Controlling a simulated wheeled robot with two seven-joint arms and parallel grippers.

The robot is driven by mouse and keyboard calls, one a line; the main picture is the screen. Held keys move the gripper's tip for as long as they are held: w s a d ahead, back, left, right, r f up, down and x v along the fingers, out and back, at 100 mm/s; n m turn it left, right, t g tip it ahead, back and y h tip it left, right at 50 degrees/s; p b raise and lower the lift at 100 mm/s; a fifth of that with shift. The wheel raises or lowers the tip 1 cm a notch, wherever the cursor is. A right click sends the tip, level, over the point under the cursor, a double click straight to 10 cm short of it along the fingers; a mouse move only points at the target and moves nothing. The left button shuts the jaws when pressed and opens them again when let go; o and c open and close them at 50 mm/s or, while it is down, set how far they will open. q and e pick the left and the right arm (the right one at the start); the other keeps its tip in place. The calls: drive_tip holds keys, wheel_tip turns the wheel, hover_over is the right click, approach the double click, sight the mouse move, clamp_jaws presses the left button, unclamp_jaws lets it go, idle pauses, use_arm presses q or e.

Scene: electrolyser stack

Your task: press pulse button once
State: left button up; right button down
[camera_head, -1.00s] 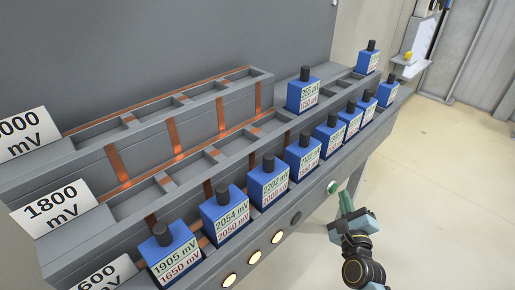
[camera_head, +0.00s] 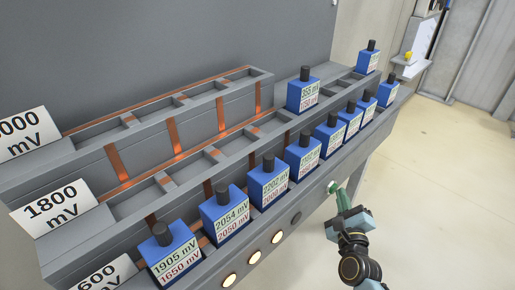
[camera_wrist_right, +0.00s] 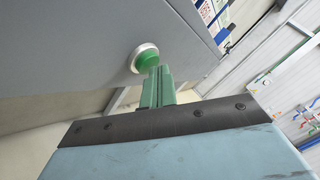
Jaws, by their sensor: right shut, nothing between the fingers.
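The pulse button appears as a green round button in a pale ring on the grey front face of the rack, in the right wrist view (camera_wrist_right: 147,59) and partly covered in the head view (camera_head: 331,186). My right gripper (camera_head: 338,193) is shut and empty. In the right wrist view its green fingertips (camera_wrist_right: 160,73) overlap the button's lower right edge. They look at or very close to the button; I cannot tell whether it is pushed in. My left gripper is not in view.
Several lit round lamps (camera_head: 253,257) and a dark one (camera_head: 296,218) sit along the same front face. Blue cells with voltage labels (camera_head: 225,213) stand on the rack above. The floor (camera_head: 440,180) to the right is clear.

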drive_tip(key=shift+w+a, duration=0.15)
idle(0.4)
drive_tip(key=shift+s+d, duration=0.65)
drive_tip(key=shift+s, duration=0.1)
drive_tip(key=s+d, duration=0.4)
drive_tip(key=shift+s+p, duration=0.3)
drive_tip(key=shift+p, duration=0.1)
drive_tip(key=shift+f, duration=0.1)
